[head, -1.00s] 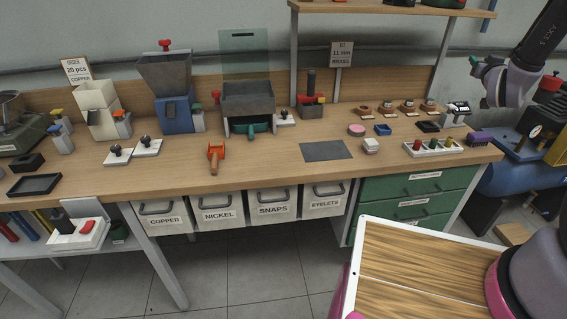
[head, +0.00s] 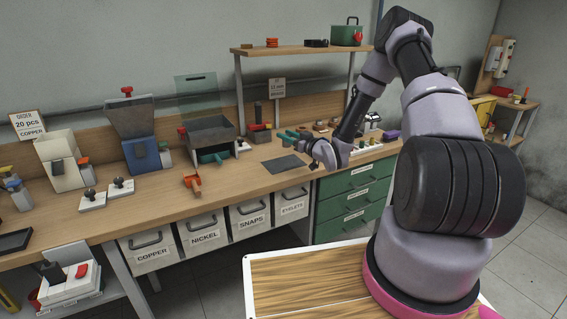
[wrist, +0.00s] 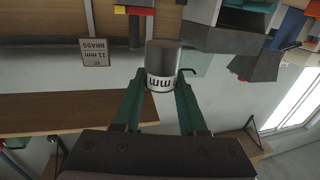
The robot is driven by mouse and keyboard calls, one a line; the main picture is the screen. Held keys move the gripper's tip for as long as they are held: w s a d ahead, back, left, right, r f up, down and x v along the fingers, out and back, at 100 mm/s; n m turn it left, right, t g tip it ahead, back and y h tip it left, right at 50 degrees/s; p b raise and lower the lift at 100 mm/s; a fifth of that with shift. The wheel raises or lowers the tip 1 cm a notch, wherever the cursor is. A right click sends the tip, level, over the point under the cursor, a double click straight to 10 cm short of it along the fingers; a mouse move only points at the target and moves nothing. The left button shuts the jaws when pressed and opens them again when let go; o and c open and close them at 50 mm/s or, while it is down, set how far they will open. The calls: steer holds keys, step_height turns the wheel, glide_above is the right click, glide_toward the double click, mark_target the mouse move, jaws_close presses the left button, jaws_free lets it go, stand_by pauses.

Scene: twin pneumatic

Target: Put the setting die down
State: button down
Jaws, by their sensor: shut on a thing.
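The setting die (wrist: 162,62) is a grey cylinder with a white band lettered "mm" in the wrist view. My gripper (wrist: 160,88) is shut on it, one green finger on each side. In the head view my gripper (head: 292,137) is over the right part of the bench, near the dark grey mat (head: 284,164). The die cannot be made out there. I cannot tell how high the gripper is above the bench.
The wooden bench (head: 235,180) has clear room around the mat. A shelf (head: 300,48) is above, and green drawers (head: 345,182) are below.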

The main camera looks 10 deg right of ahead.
step_height(320, 180, down, 9)
steer(key=shift+d+r, duration=0.1)
stand_by(0.3)
steer(key=shift+f, duration=0.2)
steer(key=shift+c, duration=2.3)
jaws_free()
